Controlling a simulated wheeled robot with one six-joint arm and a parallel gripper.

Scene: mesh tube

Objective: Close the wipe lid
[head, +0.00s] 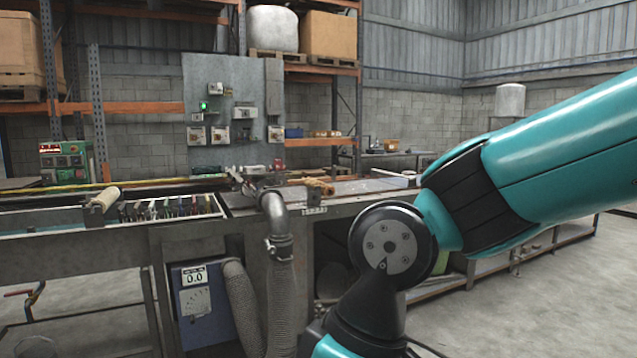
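I cannot make out a wipe container or its lid anywhere in the head view. My gripper is not in view. Only my teal and black arm shows, crossing the right side and bottom of the picture. It hides part of the long metal workbench (352,188) and the floor behind it.
A grey hose (277,225) bends down from the bench front beside a blue box (203,305) marked 0.0. A tray (160,222) holding several colored items is set in the bench at left. Racks with boxes stand behind. Open floor (560,300) shows at right.

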